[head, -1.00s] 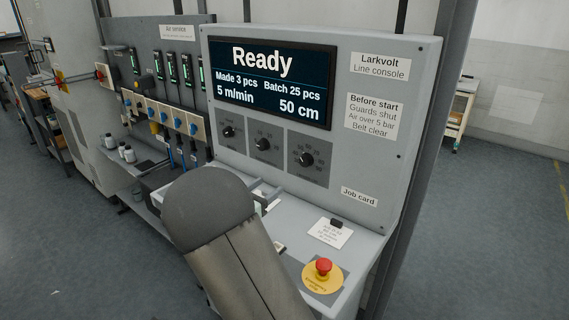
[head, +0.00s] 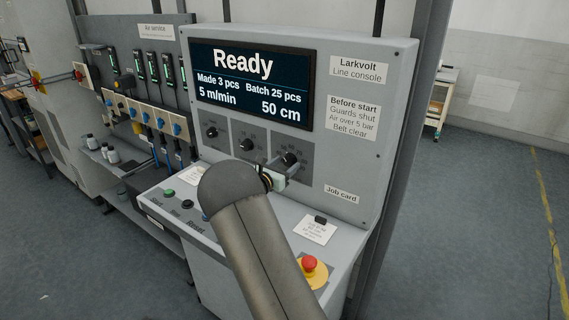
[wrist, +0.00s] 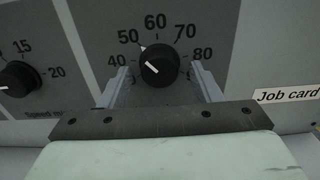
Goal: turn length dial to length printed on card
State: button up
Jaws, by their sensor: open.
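The length dial is a black round knob (wrist: 160,66) with a white pointer line, on a grey plate whose scale shows 40 to 80 in the wrist view. The line points to the upper left, near the 50 side. The dial also shows in the head view (head: 290,159). My gripper (wrist: 159,70) is open, its fingers on either side of the knob; contact cannot be told. In the head view my gripper (head: 275,179) is partly hidden by my arm. The card (head: 315,230) lies on the console shelf, its print too small to read. The display (head: 250,85) reads 50 cm.
Another dial (wrist: 18,80), marked 15 and 20, is left of the length dial. A red emergency stop (head: 309,264) sits on the shelf near my arm. A green button (head: 168,192) is at the shelf's left. A "Job card" label (head: 341,194) is on the panel.

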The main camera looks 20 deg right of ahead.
jog(key=c, duration=1)
jog(key=shift+f+b, duration=0.15)
jog(key=shift+b, duration=0.4)
jog(key=m+b, duration=0.1)
jog(key=b, duration=0.1)
jog(key=m+b, duration=0.1)
jog(key=shift+f+b, duration=0.25)
jog(key=shift+b, duration=0.15)
jog(key=m+b, duration=0.2)
jog(key=b, duration=0.3)
jog(key=m+b, duration=0.3)
jog(key=b, duration=0.2)
jog(key=shift+w+r, duration=0.1)
jog(key=shift+r, duration=0.1)
jog(key=shift+r+m+b, duration=0.15)
jog(key=shift+m+b, duration=0.35)
jog(key=shift+b, duration=0.25)
jog(key=shift+r, duration=0.1)
